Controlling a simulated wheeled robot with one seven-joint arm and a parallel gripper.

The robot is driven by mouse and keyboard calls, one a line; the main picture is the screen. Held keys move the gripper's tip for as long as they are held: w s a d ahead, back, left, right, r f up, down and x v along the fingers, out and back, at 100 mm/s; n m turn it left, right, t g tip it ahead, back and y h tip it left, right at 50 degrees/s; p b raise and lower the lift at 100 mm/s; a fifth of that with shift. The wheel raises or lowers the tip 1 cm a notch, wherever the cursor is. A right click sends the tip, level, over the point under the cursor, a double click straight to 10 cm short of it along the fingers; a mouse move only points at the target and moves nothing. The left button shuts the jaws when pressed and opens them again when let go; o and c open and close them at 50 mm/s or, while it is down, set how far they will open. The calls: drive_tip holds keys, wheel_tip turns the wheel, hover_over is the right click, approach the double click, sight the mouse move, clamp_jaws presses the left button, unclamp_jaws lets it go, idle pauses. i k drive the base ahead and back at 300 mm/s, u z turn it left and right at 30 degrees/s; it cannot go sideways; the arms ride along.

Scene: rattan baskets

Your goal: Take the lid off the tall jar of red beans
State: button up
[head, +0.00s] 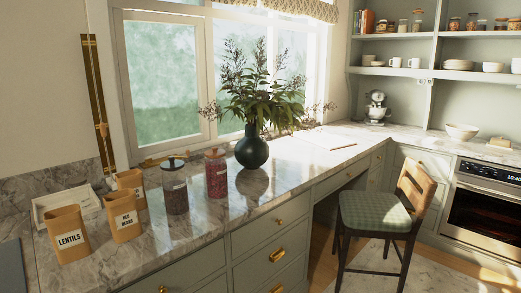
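A tall clear jar with dark red contents (217,180) stands upright on the marble counter, left of the dark vase. Its reddish lid (214,153) with a knob sits on top. A second jar (175,193) with darker contents stands just to its left, with a dark bluish lid (172,163) on it. A tan canister (124,220) further left carries a label that seems to read "Red Beans". My gripper is not in view.
Tan canisters, one labelled "Lentils" (69,235), and a white tray (50,203) crowd the counter's left end. A dark vase (251,151) with tall leafy stems stands close behind the jars to the right. A chair (385,211) stands by the counter. Counter beyond the vase is mostly clear.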

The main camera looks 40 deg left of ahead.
sight(214, 153)
drive_tip(key=u, duration=0.5)
drive_tip(key=i, duration=1.55)
drive_tip(key=u, duration=0.8)
